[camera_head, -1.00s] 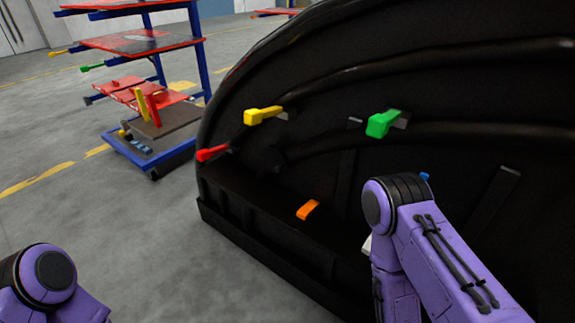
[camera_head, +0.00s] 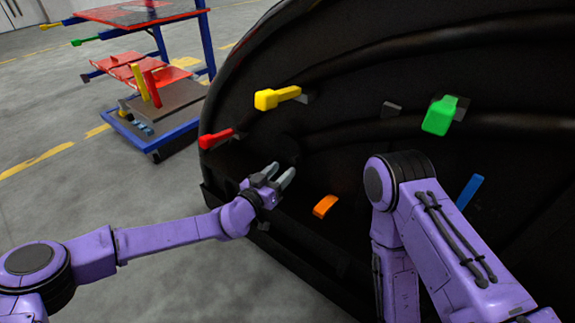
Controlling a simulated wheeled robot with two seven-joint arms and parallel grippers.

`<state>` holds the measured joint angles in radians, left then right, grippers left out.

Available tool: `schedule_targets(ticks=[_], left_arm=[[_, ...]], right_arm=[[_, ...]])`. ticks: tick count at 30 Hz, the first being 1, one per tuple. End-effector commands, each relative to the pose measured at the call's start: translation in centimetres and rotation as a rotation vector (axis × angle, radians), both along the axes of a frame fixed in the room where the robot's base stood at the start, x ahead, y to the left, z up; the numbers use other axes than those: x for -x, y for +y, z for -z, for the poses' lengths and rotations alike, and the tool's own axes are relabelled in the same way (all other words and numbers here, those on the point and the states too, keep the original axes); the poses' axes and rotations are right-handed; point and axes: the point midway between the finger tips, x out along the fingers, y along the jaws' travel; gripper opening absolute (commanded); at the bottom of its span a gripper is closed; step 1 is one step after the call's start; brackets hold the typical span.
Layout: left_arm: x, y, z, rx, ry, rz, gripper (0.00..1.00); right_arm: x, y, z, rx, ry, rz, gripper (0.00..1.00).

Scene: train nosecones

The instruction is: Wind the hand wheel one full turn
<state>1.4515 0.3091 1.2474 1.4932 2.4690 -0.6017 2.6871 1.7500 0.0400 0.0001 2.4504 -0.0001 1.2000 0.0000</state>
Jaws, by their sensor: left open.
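I cannot make out a hand wheel in the head view. A large black nosecone shell (camera_head: 340,60) fills the right half, with a yellow handle (camera_head: 277,97), a red handle (camera_head: 216,138), a green handle (camera_head: 440,115), an orange handle (camera_head: 325,206) and a blue handle (camera_head: 470,192) on its inner side. My left gripper (camera_head: 281,175) is open and empty, in front of the lower left of the shell, between the red and orange handles. It appears apart from both. My right arm crosses the lower right, and its gripper is out of sight.
A blue-framed cart (camera_head: 165,138) with red shelves (camera_head: 130,13) and parts stands at the back left. The grey floor (camera_head: 60,190) with yellow lines is clear at left. The shell's low black edge (camera_head: 285,258) runs below my left gripper.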

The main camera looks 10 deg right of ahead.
Motion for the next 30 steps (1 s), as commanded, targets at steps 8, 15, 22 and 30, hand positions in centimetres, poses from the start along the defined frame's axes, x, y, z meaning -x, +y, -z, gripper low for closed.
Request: schedule_targets(ticks=[8, 15, 22, 30], left_arm=[[-2.9, -3.1, 0.0, -0.002, -0.004, -0.001, 0.48], [-3.2, -3.2, 0.0, -0.001, 0.000, -0.003, 0.48], [-3.2, -3.2, 0.0, -0.001, 0.000, -0.003, 0.00], [-3.2, -3.1, 0.1, -0.008, -0.010, -0.004, 0.00]], right_arm=[[0.0, 0.0, 0.6, 0.000, 0.000, 0.000, 0.43], [0.0, 0.0, 0.6, 0.000, 0.000, 0.000, 0.43], [0.0, 0.0, 0.6, 0.000, 0.000, 0.000, 0.43], [0.0, 0.0, 0.6, 0.000, 0.000, 0.000, 0.43]])
